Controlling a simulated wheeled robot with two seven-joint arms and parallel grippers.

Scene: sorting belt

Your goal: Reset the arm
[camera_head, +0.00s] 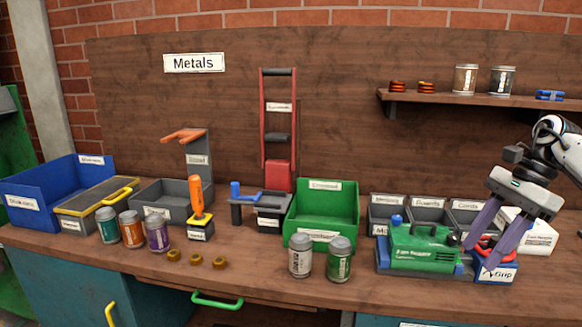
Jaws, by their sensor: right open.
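My right arm comes in from the right edge in the head view. Its right gripper (484,240) has two purple-grey fingers that point down and to the left. The fingers are apart, over the right end of the bench, in front of the small grey bins and near a blue box with a red item (496,266). The fingertips overlap this box in the picture, and I cannot tell whether they touch it. I see nothing held between them. My left gripper is not in view.
A green machine (425,247) stands left of the fingers. A green bin (322,216), a blue bin (55,187) and several cans, such as the silver can (300,255), stand on the bench. A shelf (480,97) with cans is above. The bench's front left is fairly clear.

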